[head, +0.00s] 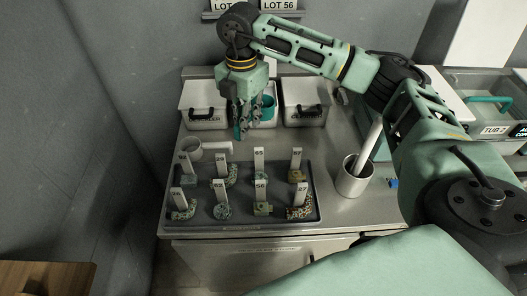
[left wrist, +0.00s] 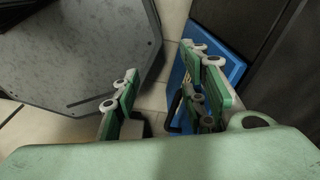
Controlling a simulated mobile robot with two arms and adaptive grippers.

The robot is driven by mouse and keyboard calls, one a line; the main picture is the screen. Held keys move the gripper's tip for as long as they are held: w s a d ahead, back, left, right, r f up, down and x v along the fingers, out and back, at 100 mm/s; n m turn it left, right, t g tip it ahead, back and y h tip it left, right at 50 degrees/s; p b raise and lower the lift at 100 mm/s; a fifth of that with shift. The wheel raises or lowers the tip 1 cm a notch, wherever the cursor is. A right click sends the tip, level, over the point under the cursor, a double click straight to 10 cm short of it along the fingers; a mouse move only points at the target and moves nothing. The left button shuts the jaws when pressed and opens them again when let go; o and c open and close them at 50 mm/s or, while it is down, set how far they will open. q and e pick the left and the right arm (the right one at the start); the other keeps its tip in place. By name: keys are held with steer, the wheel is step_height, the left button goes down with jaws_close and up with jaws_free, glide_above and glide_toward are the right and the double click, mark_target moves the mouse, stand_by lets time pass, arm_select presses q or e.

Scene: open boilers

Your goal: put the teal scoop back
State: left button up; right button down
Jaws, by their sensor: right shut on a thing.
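My right gripper (head: 243,118) hangs fingers down at the back of the steel counter, in front of the middle white bin. It is shut on the teal scoop (head: 267,106), whose rounded teal part shows just right of the fingers, over the bin. The fingers hide much of the scoop, and I cannot tell whether it touches the bin. The middle bin (head: 268,122) stands between two lidded white bins. My left gripper (left wrist: 160,85) shows in the left wrist view, its fingers apart and empty, above the floor.
A dark tray (head: 240,212) with several numbered fittings lies at the counter's front. A steel cup (head: 352,184) with a white rod is at right. A blue object (left wrist: 222,62) lies below the left gripper.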

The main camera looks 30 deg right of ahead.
mark_target(250, 118)
steer(key=m, duration=0.3)
steer(key=d+m, duration=0.1)
steer(key=m, duration=0.1)
steer(key=shift+w+d+f, duration=0.1)
steer(key=shift+w+f, duration=0.25)
steer(key=shift+w, duration=0.05)
steer(key=m, duration=0.4)
steer(key=shift+w+d+f, duration=0.25)
steer(key=shift+d, duration=0.15)
steer(key=shift+w+d+f+m, duration=0.1)
steer(key=shift+d+f+m, duration=0.05)
steer(key=shift+m, duration=0.75)
step_height(250, 118, down, 9)
steer(key=p, duration=0.3)
steer(key=shift+f, duration=0.5)
steer(key=shift+f, duration=0.15)
steer(key=c, duration=1.7)
jaws_free()
